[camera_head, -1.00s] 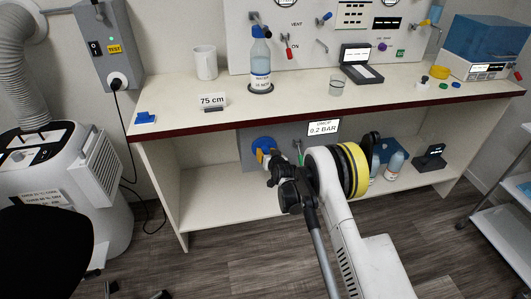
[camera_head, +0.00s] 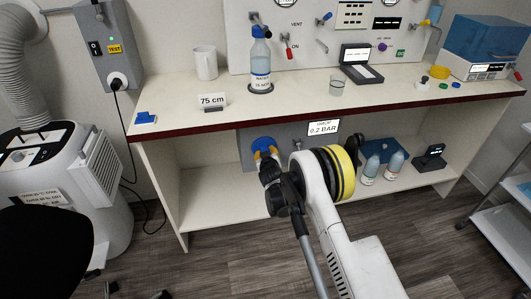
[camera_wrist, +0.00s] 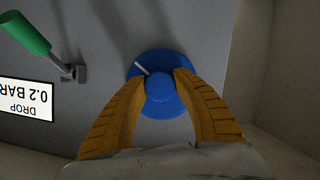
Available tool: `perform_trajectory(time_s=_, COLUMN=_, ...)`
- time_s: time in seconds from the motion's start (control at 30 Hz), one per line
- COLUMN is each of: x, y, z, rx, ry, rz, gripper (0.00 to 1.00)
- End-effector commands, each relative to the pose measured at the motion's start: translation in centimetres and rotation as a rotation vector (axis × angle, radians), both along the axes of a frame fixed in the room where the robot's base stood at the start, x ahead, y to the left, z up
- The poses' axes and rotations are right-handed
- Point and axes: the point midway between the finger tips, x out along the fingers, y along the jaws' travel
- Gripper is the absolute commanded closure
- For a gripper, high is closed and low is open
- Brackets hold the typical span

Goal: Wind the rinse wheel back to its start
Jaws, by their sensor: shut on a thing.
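The rinse wheel (camera_head: 264,143) is a blue disc on the grey panel under the counter in the head view. In the wrist view the blue wheel (camera_wrist: 147,106) shows a raised round hub and a white line pointing to the upper left. My gripper (camera_wrist: 160,84) has its two yellow fingers shut on the hub, one on each side. In the head view my gripper (camera_head: 263,155) is at the wheel, and my arm hides part of the panel below and to the right.
Beside the wheel is a green-handled lever (camera_wrist: 28,36) and a "DROP 0.2 BAR" sign (camera_wrist: 26,100). The counter edge (camera_head: 330,112) overhangs above my arm. Two bottles (camera_head: 370,168) and a dark device (camera_head: 430,158) stand on the lower shelf to the right.

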Motion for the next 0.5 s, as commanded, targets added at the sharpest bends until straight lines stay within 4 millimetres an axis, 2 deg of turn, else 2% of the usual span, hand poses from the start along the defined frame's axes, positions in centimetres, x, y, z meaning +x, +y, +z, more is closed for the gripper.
perform_trajectory(time_s=0.33, x=0.04, y=0.01, z=0.05, rx=-0.004, ry=-0.002, rz=0.001, gripper=0.97)
perform_trajectory(time_s=0.37, x=0.04, y=0.01, z=0.05, rx=-0.003, ry=-0.002, rz=0.001, gripper=0.64)
perform_trajectory(time_s=0.4, x=0.04, y=0.01, z=0.05, rx=-0.003, ry=-0.002, rz=0.001, gripper=0.51)
perform_trajectory(time_s=0.43, x=0.04, y=0.00, z=0.04, rx=-0.003, ry=-0.002, rz=0.001, gripper=0.43)
perform_trajectory(time_s=0.5, x=0.04, y=0.00, z=0.03, rx=-0.003, ry=-0.002, rz=0.001, gripper=0.43)
